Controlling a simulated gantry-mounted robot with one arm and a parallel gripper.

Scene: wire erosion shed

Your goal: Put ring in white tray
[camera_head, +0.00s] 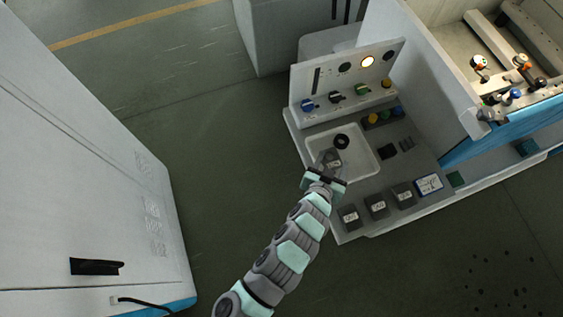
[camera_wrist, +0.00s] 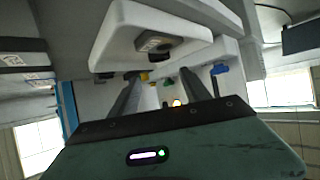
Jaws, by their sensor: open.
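The black ring (camera_head: 341,141) lies inside the white tray (camera_head: 372,172) on the machine's control shelf, towards the tray's back. A grey block with a white label (camera_head: 334,163) is also in the tray, in front of the ring. In the wrist view the tray (camera_wrist: 112,38) is at the top, with the labelled block (camera_wrist: 152,42) and the dark ring (camera_wrist: 160,57) close together. My gripper (camera_head: 327,165) is over the front left part of the tray. Its fingers (camera_wrist: 160,78) are apart with nothing held between them. Whether they touch the tray is unclear.
Several labelled grey blocks (camera_head: 376,206) stand in front of the tray. A small black block (camera_head: 387,151) and coloured cylinders (camera_head: 373,118) are to its right. An upright panel with knobs (camera_head: 345,75) rises behind. A tall white cabinet (camera_head: 85,180) stands left; open floor lies between.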

